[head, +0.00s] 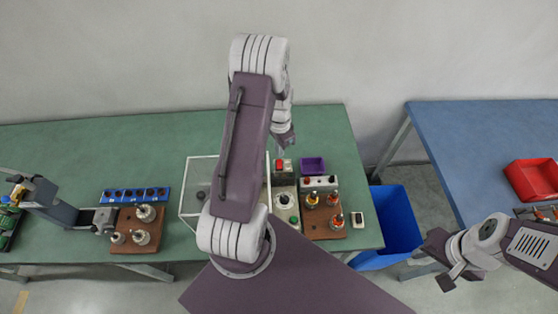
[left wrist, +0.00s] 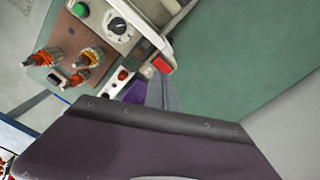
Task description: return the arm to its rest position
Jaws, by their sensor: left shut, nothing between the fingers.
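My left arm (head: 238,150) rises from the lower middle of the head view, bends at the top and folds back down over the far side of the green table. Its gripper (head: 282,151) is small and partly hidden there, pointing down above the area by the winding machine (head: 285,203). In the left wrist view, grey fingers (left wrist: 160,96) show together, with nothing between them, beyond my purple arm link (left wrist: 140,145). My right gripper (head: 457,274) hangs at the lower right of the head view, apart from the tables; its finger opening is unclear.
A purple bin (head: 314,165), a control box (head: 320,184) and a brown board (head: 325,222) with orange-wound armatures stand right of the machine. A clear-walled enclosure (head: 197,159) stands left of it. A blue bin (head: 405,210) is between the green and blue tables. Green table's back is clear.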

